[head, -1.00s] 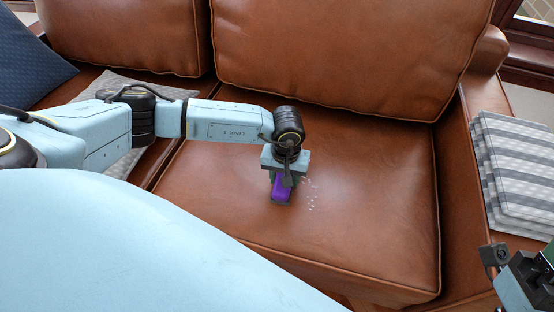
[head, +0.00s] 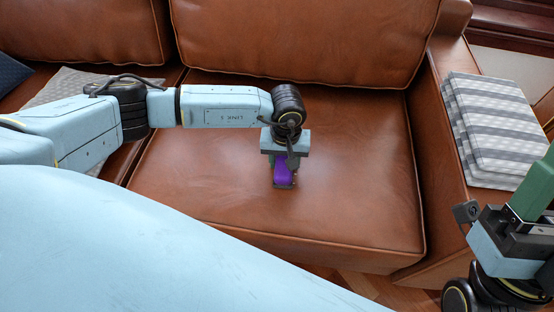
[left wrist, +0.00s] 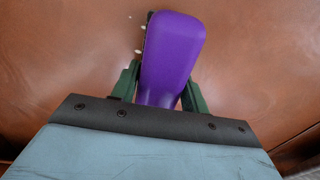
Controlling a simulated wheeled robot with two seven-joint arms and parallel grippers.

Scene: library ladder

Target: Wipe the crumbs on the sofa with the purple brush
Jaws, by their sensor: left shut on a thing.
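The purple brush (head: 283,172) is held low at the sofa's (head: 340,150) brown leather seat cushion. My left gripper (head: 284,160) is shut on it, with a green finger on each side of it in the left wrist view (left wrist: 160,88). The brush's underside is hidden, so I cannot tell whether it touches the leather. A few pale crumbs (left wrist: 139,52) show along the brush's left edge in the left wrist view. In the head view hardly any crumbs can be made out. My right gripper (head: 532,190) is at the lower right, away from the brush; its jaw opening is unclear.
Folded grey striped cloths (head: 495,125) lie on the sofa's right arm. A grey blanket (head: 85,85) lies on the left seat, and part of a dark blue cushion (head: 12,72) shows at the far left. The cushion around the brush is clear.

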